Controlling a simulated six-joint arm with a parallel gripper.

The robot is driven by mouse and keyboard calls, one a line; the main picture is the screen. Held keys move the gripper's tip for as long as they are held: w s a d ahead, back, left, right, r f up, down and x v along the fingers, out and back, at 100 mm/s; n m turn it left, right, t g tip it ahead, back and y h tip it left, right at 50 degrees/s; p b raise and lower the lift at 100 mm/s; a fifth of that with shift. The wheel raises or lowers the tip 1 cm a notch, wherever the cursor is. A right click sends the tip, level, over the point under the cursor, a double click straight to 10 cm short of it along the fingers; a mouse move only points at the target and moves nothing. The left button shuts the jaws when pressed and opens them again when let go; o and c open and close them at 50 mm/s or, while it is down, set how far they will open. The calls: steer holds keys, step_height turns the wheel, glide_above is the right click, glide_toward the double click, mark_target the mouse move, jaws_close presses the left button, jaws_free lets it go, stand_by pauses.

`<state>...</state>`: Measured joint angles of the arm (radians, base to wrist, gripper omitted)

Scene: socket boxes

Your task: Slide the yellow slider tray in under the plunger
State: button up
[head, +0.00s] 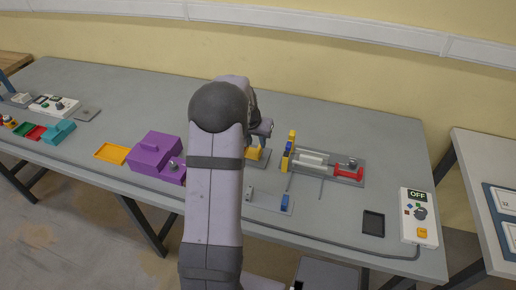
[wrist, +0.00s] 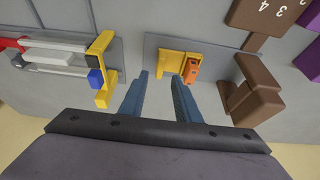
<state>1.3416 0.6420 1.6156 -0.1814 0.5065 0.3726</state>
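In the wrist view my gripper (wrist: 159,75) is open, with its two fingers apart and nothing between them. Beyond the fingertips, a yellow tray-like piece (wrist: 171,66) lies on a grey plate with an orange block (wrist: 193,68) at its right side. A brown upright bracket (wrist: 256,98) stands to its right on the same plate. In the head view my arm hides most of this; part of the yellow piece (head: 262,158) shows beside it. Another flat yellow tray (head: 112,153) lies left of a purple block (head: 155,156). I cannot make out which part is the plunger.
A fixture with white bars, a yellow bracket (wrist: 102,62) and a blue block (wrist: 96,78) stands left of my fingers. In the head view its red handle (head: 347,173) shows. A control box (head: 418,216) reading OFF sits at the right. Bare table (head: 330,230) lies in front.

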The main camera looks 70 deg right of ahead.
mark_target(258, 150)
steer(key=shift+p+x, duration=1.05)
steer(key=shift+x, duration=2.4)
steer(key=shift+w, duration=0.1)
jaws_close()
